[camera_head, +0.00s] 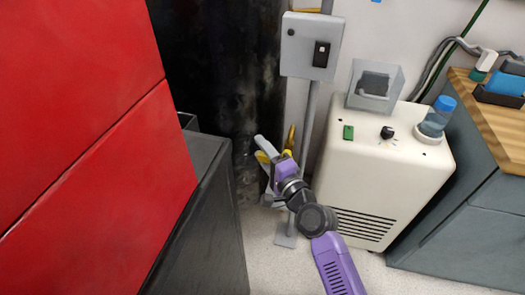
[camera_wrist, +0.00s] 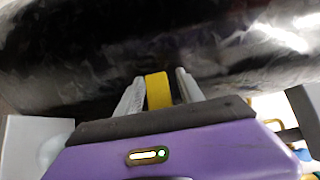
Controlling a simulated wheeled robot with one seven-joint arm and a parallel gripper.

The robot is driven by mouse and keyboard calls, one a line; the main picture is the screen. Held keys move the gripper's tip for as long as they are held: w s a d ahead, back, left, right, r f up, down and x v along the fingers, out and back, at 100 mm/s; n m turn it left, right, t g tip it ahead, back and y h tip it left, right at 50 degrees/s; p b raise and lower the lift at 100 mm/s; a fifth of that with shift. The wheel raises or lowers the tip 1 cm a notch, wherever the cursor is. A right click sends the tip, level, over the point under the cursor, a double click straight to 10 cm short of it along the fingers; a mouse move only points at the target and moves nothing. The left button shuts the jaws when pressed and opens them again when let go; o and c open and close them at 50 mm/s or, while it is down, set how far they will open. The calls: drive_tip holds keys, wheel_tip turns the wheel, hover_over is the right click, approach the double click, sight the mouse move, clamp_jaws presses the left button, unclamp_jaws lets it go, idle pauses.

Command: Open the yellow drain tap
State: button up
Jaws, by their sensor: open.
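The yellow drain tap (camera_wrist: 158,90) shows in the wrist view as a short yellow bar in front of the dark drum. My gripper (camera_wrist: 160,86) is open, with one pale finger on each side of the yellow bar. A narrow gap shows between the bar and the right finger; contact on the left is hard to tell. In the head view my gripper (camera_head: 262,148) reaches low beside the dark drum, and the tap's yellow shows between its fingers. The rest of the tap is hidden.
The black drum (camera_head: 215,70) stands behind the tap. A thin grey post (camera_head: 308,125) with a switch box (camera_head: 311,46) rises close to the right of my gripper. A cream chiller unit (camera_head: 380,180) stands further right; red and dark cabinets (camera_head: 90,130) fill the left.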

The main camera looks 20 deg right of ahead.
clamp_jaws()
idle(1.4)
